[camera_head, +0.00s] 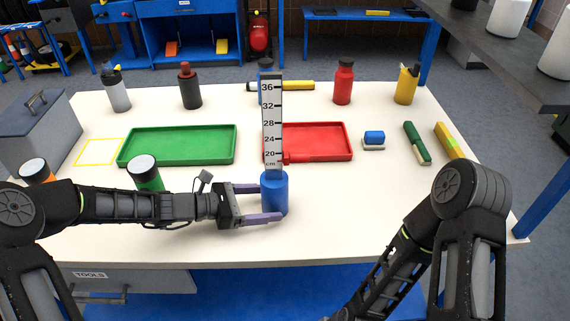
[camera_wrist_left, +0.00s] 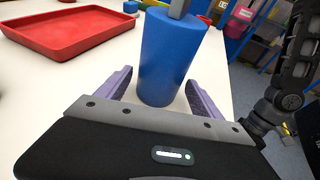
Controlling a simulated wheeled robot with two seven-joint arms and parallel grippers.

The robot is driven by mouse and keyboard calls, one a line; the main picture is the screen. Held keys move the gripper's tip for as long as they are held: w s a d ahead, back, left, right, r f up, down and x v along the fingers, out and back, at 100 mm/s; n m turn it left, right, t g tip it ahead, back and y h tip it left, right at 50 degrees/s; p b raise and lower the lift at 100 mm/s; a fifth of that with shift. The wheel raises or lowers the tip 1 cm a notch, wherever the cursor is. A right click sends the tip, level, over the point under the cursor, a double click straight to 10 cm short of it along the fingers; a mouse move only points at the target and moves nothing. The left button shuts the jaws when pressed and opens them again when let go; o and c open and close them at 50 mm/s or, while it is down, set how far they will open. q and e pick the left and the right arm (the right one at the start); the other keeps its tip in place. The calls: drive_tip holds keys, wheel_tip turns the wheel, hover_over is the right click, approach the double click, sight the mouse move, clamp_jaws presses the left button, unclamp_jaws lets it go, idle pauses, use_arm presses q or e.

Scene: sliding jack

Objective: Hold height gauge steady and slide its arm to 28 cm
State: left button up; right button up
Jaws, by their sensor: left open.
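The height gauge stands upright near the table's front. It has a blue cylindrical base (camera_head: 274,196) and a white scale (camera_head: 272,120) marked 20 to 36 cm. A small red piece (camera_head: 285,159), apparently its arm, sits just below the 20 mark and partly blends with the red tray behind. My left gripper (camera_head: 268,202) is open, its purple fingers on either side of the blue base. In the left wrist view the base (camera_wrist_left: 168,60) stands between the fingers, with gaps visible at both sides. My right gripper is out of view; only my right arm shows.
A red tray (camera_head: 322,155) lies behind the gauge and a green tray (camera_head: 182,160) to its left. A green bottle (camera_head: 148,178) stands close behind my left forearm. Several bottles line the back.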

use_arm(q)
drive_tip(key=shift+x, duration=0.8)
drive_tip(key=shift+c, duration=0.6)
drive_tip(key=c, duration=0.9)
